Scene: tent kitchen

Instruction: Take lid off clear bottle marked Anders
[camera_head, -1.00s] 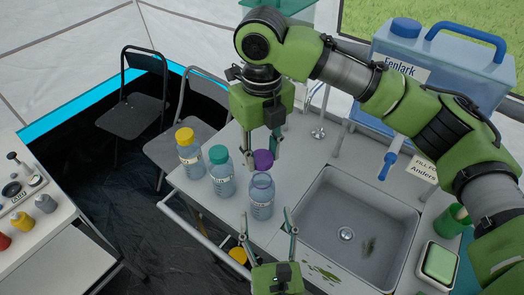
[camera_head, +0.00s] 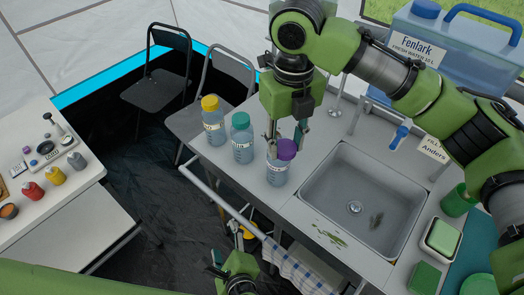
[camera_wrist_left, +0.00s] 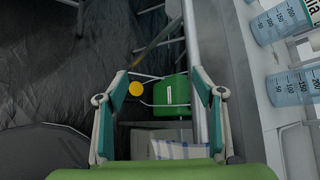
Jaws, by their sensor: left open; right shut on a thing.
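The clear bottle (camera_head: 278,174) with bluish contents stands upright at the right end of a row on the counter; its label is too small to read. The purple lid (camera_head: 287,149) overlaps its top, slightly right of its middle; I cannot tell whether they touch. My right gripper (camera_head: 286,142) points down, shut on the purple lid. My left gripper (camera_head: 238,250) is low, in front of the counter edge, open and empty; its spread fingers show in the left wrist view (camera_wrist_left: 160,92). Two bottles show partly at that view's right edge, one clear bottle (camera_wrist_left: 295,86) nearer.
A yellow-capped bottle (camera_head: 213,125) and a teal-capped bottle (camera_head: 242,145) stand left of the clear bottle. The sink (camera_head: 345,225) lies to the right. A rail (camera_head: 225,205) with a checked towel (camera_head: 290,265) runs along the counter front. A side table (camera_head: 60,210) is at the left.

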